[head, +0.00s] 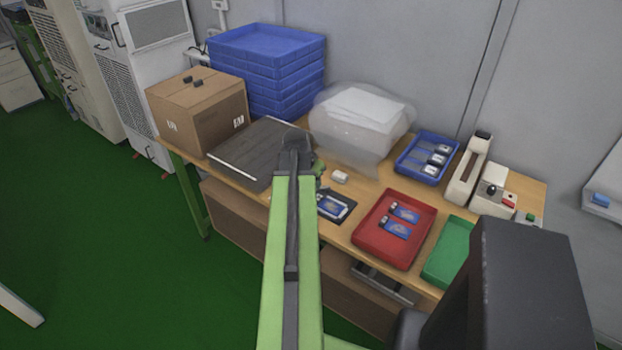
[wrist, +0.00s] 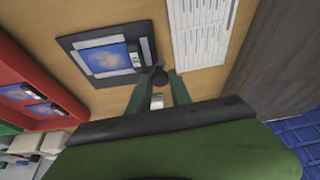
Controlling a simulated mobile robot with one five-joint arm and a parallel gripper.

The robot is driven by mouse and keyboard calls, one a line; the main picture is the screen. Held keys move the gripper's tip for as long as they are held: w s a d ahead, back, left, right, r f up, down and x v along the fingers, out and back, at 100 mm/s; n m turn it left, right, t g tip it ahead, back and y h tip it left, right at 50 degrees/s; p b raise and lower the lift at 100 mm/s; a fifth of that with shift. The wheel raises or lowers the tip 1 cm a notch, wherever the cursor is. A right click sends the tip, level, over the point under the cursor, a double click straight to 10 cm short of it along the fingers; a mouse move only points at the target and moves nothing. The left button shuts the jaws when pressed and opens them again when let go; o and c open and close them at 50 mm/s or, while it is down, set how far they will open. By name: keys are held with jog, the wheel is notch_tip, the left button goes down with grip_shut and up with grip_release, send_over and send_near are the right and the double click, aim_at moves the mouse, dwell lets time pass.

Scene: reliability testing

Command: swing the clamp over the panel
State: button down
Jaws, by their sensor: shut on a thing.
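The panel (wrist: 106,58), a blue display with a pale border, lies on a dark fixture plate (wrist: 75,45) in the wrist view. It also shows in the head view (head: 335,207), just right of my arm. My gripper (wrist: 157,76) is at the panel's right edge in the wrist view, its two green fingers shut on a dark, rounded piece that looks like the clamp (wrist: 158,77). A small dark and grey part sits at the panel's right end; I cannot tell whether it belongs to the clamp. In the head view my arm hides most of the gripper and the clamp.
A red tray (head: 370,245) with similar panels, a green tray (head: 447,262) and a blue tray (head: 414,174) stand to the right. A small white object (head: 339,177) lies behind the fixture. A cardboard box (head: 195,112) and stacked blue crates (head: 270,68) stand at left.

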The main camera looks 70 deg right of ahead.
jog(key=n, duration=0.1)
jog(key=s+a+n+t, duration=0.1)
jog(key=n, duration=0.1)
jog(key=shift+s+a+n+t, duration=0.15)
jog(key=shift+s+n+t, duration=0.15)
jog(key=shift+s+a+n+t+y, duration=0.15)
jog(key=shift+s+n+t, duration=0.3)
jog(key=shift+n, duration=0.6)
jog(key=shift+s+a+n+t+y, duration=0.15)
jog(key=shift+s+n+t, duration=0.3)
jog(key=shift+n, duration=0.6)
jog(key=shift+s, duration=0.1)
jog(key=c, duration=1.2)
grip_release()
jog(key=shift+o, duration=0.2)
